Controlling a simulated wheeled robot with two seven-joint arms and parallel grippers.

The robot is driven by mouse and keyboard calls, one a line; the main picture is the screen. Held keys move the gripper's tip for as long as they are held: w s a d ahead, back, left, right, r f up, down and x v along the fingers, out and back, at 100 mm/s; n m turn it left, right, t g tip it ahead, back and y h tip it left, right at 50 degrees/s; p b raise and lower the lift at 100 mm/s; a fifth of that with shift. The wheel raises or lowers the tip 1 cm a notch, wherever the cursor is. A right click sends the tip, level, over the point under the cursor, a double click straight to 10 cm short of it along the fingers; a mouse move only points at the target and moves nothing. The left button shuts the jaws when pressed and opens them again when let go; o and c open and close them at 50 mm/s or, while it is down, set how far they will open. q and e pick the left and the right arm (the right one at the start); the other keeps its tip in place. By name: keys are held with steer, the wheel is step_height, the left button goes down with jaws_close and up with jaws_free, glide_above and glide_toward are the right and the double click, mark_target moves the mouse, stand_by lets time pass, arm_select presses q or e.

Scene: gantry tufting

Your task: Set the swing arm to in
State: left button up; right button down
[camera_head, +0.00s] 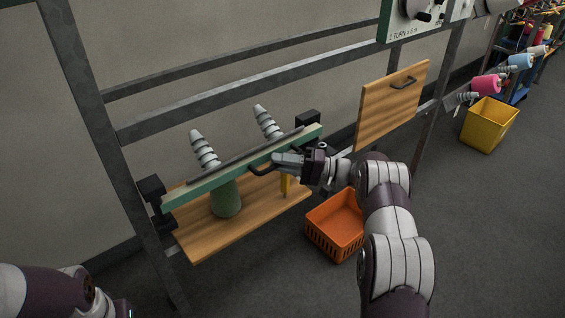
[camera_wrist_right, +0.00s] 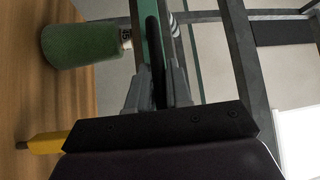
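The swing arm is a long green bar (camera_head: 190,190) that runs across the front of the metal frame, above a wooden shelf. A black handle (camera_head: 262,171) sticks out from its front. My right gripper (camera_head: 278,160) is at this handle. In the right wrist view the black handle (camera_wrist_right: 154,50) runs between the two grey fingers of my right gripper (camera_wrist_right: 156,75), which look closed against its sides. The handle's far end is hidden by the gripper in the head view. Of my left arm only a link shows at the bottom left; its gripper is out of view.
Striped cones (camera_head: 203,150) rise behind the bar. An orange basket (camera_head: 325,232) is on the floor below; a wooden door panel (camera_head: 385,110) is to the right.

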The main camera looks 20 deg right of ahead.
steer(key=c, duration=1.1)
jaws_free()
steer(key=shift+w+r, duration=0.15)
steer(key=shift+w, duration=0.05)
steer(key=shift+c, duration=0.2)
steer(key=shift+a, duration=0.1)
steer(key=b+v, duration=0.2)
steer(key=v, duration=1)
steer(key=shift+s+d, duration=0.2)
steer(key=shift+d, duration=0.1)
